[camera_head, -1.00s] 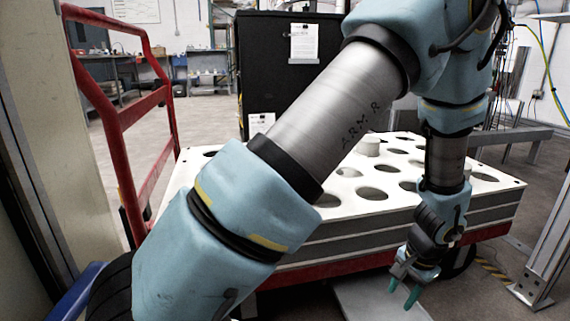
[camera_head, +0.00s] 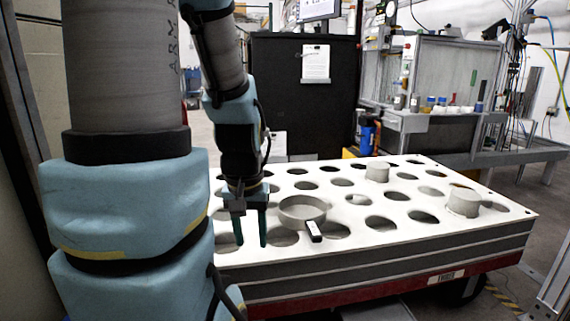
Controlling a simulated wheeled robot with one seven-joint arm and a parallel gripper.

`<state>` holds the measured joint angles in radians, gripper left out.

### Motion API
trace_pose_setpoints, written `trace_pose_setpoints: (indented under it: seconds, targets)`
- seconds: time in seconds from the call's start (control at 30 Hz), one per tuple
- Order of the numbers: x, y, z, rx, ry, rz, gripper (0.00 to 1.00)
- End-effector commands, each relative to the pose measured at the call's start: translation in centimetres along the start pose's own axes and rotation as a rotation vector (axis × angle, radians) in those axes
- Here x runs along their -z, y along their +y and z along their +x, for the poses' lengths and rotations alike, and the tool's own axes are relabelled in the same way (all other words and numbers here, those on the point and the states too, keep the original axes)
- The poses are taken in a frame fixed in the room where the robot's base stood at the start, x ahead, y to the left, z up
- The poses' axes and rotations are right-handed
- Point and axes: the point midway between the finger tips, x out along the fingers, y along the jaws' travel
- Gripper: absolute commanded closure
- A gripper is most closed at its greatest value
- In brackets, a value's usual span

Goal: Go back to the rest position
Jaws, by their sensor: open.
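My gripper (camera_head: 250,238) hangs pointing down at the left part of the white board with holes (camera_head: 490,222). Its two green fingers are apart with nothing between them. The fingertips show in front of the board's left side; I cannot tell how far above it they are. My blue and grey arm fills the left of the view and hides the board's left end. A grey round ring-like part with a dark and white handle (camera_head: 302,212) sits on the board just right of my gripper, apart from the fingers.
Two grey cylinders stand on the board, one toward the back (camera_head: 377,171) and one at the right (camera_head: 463,202). A black cabinet (camera_head: 300,95) stands behind. A workbench with bottles (camera_head: 430,120) is at the back right. Floor shows at the far right.

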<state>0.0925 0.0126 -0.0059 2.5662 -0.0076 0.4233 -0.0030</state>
Motion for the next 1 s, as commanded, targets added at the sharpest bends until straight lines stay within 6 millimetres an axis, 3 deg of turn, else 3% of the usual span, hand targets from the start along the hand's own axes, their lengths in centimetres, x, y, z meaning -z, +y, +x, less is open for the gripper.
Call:
trace_pose_setpoints:
  seconds: [0.03,0.37,1.0]
  targets:
    - [0.4,0.2,-1.8,-0.001,0.0,0.008,0.53]
    - [1.4,0.3,-8.2,-0.001,0.0,0.01,0.53]
    - [4.1,0.4,-27.6,-0.001,0.0,0.011,0.53]
